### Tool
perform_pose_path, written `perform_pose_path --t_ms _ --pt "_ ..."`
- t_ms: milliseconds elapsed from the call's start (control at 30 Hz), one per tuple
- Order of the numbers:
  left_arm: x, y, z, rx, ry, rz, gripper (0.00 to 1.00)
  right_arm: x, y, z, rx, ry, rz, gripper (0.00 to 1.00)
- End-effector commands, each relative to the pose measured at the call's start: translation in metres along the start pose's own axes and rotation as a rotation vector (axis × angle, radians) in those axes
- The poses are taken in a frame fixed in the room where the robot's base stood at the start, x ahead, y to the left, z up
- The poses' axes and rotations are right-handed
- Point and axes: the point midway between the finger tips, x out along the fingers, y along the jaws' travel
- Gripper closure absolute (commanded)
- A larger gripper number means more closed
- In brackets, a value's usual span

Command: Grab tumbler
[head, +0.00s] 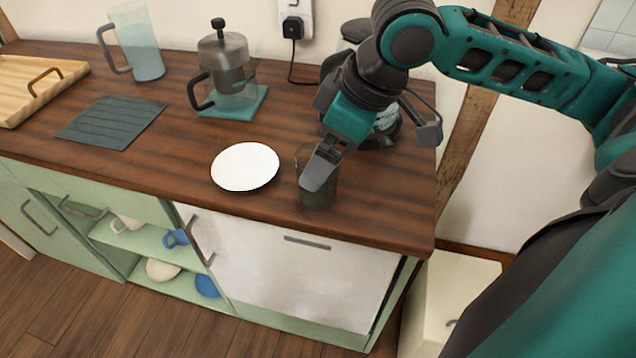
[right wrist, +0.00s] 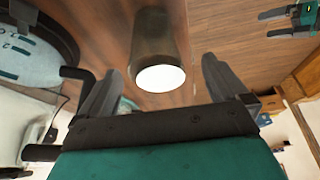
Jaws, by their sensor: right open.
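The tumbler (head: 320,192) is a dark, see-through glass standing upright near the front edge of the wooden counter. My right gripper (head: 318,172) is over it in the head view, hiding part of it. In the right wrist view the tumbler (right wrist: 152,40) lies between and beyond the two spread fingers (right wrist: 158,85), with a white disc at its near end. The fingers show gaps to it on both sides. My left gripper (right wrist: 283,23) appears small at the upper right of the wrist view, its fingers apart and empty; it is outside the head view.
A white plate (head: 245,166) lies just left of the tumbler. A French press (head: 228,75) on a teal mat, a pitcher (head: 137,45), a dark slatted mat (head: 111,122) and a wooden tray (head: 30,85) stand farther left. A kettle-like appliance (head: 388,125) is behind my right gripper.

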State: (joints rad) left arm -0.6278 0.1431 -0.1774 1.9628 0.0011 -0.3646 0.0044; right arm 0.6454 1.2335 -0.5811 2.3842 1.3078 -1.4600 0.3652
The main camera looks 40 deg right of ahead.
Motion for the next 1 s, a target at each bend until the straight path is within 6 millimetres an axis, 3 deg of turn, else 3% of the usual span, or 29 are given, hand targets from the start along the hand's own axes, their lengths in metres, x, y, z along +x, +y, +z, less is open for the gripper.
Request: perform_pose_path --t_ms 300,633,1000 --pt "0.010 0.002 -0.004 -0.003 0.019 0.007 0.00 0.045 0.005 -0.004 0.000 -0.001 -0.002 0.00" --pt "0.009 0.003 -0.009 -0.004 0.024 0.011 0.00 0.050 0.006 -0.004 -0.001 0.000 0.001 0.00" --pt "0.009 0.003 -0.006 -0.001 0.020 0.011 0.00 0.050 0.006 -0.004 0.000 0.000 0.000 0.35"
